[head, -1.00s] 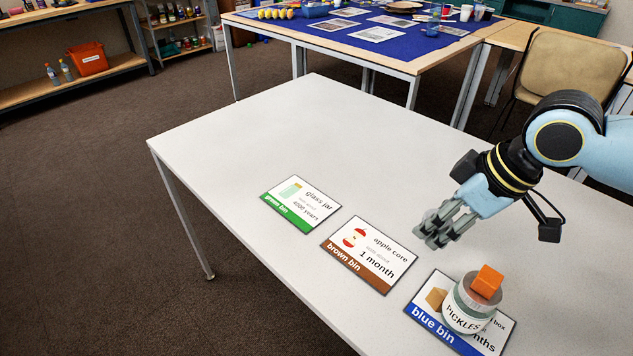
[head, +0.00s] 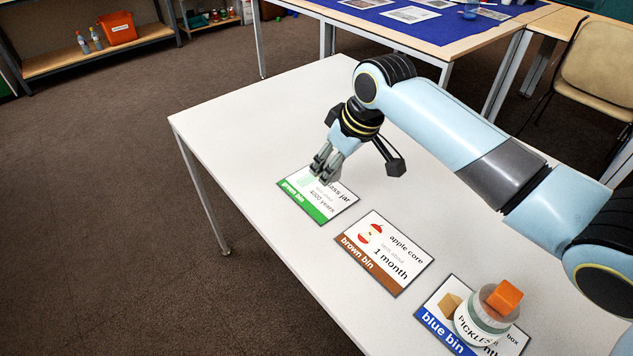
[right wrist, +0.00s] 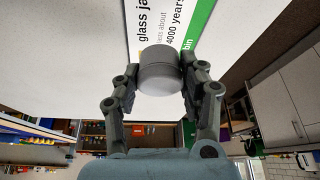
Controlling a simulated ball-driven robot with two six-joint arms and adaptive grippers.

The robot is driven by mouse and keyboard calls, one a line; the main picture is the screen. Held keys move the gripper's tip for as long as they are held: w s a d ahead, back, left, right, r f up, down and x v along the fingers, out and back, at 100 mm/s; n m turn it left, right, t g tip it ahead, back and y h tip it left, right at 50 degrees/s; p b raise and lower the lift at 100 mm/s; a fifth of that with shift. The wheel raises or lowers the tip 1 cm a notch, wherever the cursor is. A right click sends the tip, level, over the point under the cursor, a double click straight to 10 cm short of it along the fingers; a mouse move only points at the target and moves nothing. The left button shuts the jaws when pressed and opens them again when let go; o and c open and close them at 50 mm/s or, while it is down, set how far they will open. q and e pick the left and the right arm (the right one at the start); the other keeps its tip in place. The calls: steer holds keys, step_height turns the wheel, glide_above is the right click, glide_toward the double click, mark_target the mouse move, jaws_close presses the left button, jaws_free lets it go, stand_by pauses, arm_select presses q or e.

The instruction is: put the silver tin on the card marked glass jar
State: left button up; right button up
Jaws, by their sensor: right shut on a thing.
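The silver tin (right wrist: 160,73) is between the fingers of my right gripper (right wrist: 162,92) in the right wrist view. My right gripper (head: 326,170) is shut on it, over the far part of the glass jar card (head: 318,204). In the head view the fingers hide most or all of the tin. The card has a green "green bin" band and also shows in the right wrist view (right wrist: 203,22). I cannot tell whether the tin touches the card. My left gripper is in neither view.
The apple core card (head: 385,252) lies beside the glass jar card. The box card (head: 443,325) carries a pickles tin (head: 474,322) with an orange block (head: 504,297) on top. The white table (head: 240,125) is clear at the far left.

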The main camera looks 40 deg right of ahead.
mark_target(318, 191)
steer(key=w+f, duration=0.1)
steer(key=w+a+f, duration=0.1)
steer(key=shift+w+a, duration=0.1)
steer(key=shift+w, duration=0.3)
steer(key=shift+f+b, duration=0.45)
steer(key=shift+f, duration=1.5)
steer(key=shift+f, duration=0.1)
steer(key=o, duration=1.2)
steer(key=shift+s+r, duration=0.15)
steer(key=shift+r, duration=0.3)
steer(key=p+v, duration=0.2)
steer(key=v, duration=0.9)
steer(key=shift+s+r, duration=0.15)
